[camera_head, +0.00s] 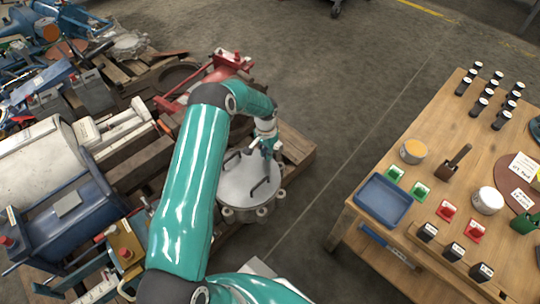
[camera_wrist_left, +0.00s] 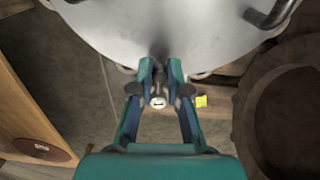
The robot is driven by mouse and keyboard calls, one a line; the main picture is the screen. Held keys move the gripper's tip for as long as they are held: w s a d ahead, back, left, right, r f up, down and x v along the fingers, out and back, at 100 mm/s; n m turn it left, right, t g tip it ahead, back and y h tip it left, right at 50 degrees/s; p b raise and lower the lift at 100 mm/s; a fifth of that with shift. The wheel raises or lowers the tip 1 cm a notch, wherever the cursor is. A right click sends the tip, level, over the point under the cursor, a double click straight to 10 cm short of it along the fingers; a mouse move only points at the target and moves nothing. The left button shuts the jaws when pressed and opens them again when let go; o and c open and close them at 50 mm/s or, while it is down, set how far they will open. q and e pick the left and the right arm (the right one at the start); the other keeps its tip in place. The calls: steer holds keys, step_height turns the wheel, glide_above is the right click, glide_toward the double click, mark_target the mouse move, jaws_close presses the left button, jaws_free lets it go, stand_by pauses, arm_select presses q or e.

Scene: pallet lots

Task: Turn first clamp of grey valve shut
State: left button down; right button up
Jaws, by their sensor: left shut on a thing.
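The grey valve (camera_head: 238,186) is a round grey lidded body with two dark handles on its flat top and several small clamps around its rim. It stands among the lots left of the table. My left gripper (camera_head: 266,151) reaches down at the far edge of the lid. In the left wrist view my left gripper (camera_wrist_left: 160,76) is shut on a clamp (camera_wrist_left: 158,102) with a pale round end, at the edge of the grey lid (camera_wrist_left: 155,25). The fingers hide part of this clamp. My right gripper is not in view.
A wooden table (camera_head: 390,246) on the right holds a blue tray (camera_head: 384,200), cups and several dark cylinders. Wooden boards and scrap crowd the left. Bare floor (camera_head: 340,120) lies between valve and table.

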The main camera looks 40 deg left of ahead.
arm_select(q)
steer(key=shift+a+m, duration=0.25)
steer(key=shift+m, duration=0.25)
steer(key=c, duration=1.1)
jaws_free()
steer(key=shift+c, duration=0.2)
step_height(320, 180, up, 12)
